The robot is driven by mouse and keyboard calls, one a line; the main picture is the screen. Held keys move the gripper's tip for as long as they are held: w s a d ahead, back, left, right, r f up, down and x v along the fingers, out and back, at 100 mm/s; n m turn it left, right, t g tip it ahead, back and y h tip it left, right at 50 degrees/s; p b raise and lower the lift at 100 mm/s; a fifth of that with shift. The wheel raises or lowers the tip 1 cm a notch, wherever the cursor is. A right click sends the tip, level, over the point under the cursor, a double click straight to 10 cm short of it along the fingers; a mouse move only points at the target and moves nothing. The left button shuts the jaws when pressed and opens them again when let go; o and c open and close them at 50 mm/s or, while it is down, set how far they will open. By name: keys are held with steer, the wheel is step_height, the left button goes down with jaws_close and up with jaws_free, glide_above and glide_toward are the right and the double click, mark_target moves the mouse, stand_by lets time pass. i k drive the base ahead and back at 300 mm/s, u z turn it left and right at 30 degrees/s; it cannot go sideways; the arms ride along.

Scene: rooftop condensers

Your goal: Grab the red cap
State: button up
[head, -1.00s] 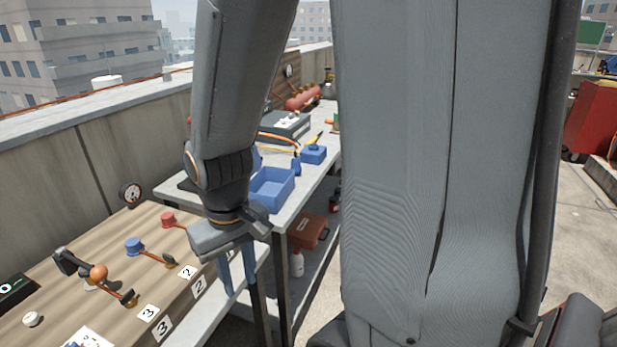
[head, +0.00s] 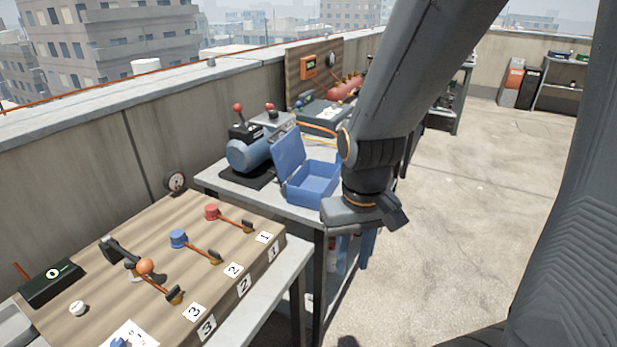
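The red cap (head: 211,212) sits upright on the wooden board (head: 120,225), at its back right, beside the label 1. A thin orange-brown link runs from it to a small dark and brass fitting (head: 247,227).
A gauge (head: 175,182) is behind. An open blue box (head: 313,184) and a blue-grey pump (head: 250,153) stand on the farther bench. Open floor lies right.

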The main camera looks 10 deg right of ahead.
mark_target(211, 210)
steer(key=z, duration=1)
steer(key=i, duration=0.3)
steer(key=u, duration=2)
